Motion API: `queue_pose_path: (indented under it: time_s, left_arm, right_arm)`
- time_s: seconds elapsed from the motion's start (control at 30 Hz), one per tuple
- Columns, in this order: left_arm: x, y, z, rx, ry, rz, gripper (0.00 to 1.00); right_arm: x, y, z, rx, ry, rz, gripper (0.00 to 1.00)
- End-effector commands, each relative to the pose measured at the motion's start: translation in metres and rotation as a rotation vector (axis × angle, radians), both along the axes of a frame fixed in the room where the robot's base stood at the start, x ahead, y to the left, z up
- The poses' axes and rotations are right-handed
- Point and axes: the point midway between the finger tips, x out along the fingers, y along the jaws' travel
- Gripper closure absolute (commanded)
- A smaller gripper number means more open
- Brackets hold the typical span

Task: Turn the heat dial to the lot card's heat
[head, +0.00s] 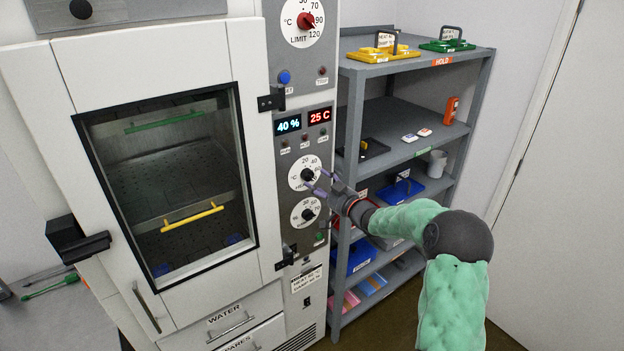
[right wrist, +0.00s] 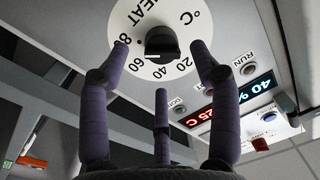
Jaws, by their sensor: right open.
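The heat dial (head: 302,173) is a black knob on a round white scale on the grey control panel beside the oven door. In the right wrist view the dial (right wrist: 162,42) shows upside down, with the word HEAT and several numbers around it. I cannot read its setting surely. My right gripper (head: 322,183) is open in front of it, fingers pointing at it. In the wrist view the gripper's fingertips (right wrist: 158,50) lie either side of the knob, apparently without gripping it. My left gripper is out of view.
A display (head: 304,121) reads 40 % and 25 C. A second dial (head: 305,210) is just below, a limit dial (head: 303,21) above. The grey shelf rack (head: 415,62) stands close right of the panel, holding trays, bins and a mug (head: 437,163).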

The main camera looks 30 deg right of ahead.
Motion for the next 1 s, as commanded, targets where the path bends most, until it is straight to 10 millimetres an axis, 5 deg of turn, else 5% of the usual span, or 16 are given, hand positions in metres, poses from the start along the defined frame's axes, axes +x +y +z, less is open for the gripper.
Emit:
queue_pose_path:
  time_s: [0.3,0.67,0.87,1.0]
  left_arm:
    - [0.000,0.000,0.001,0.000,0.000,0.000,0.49]
    - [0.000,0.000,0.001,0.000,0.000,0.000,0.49]
    - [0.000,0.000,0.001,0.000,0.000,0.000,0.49]
    - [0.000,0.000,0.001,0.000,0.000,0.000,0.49]
  right_arm:
    - [0.036,0.005,0.000,-0.001,0.000,0.000,0.37]
    - [0.040,0.006,0.000,-0.001,0.000,-0.001,0.37]
    - [0.039,0.006,0.000,-0.001,0.001,-0.001,0.88]
    - [0.039,0.006,-0.001,0.000,0.002,-0.001,0.93]
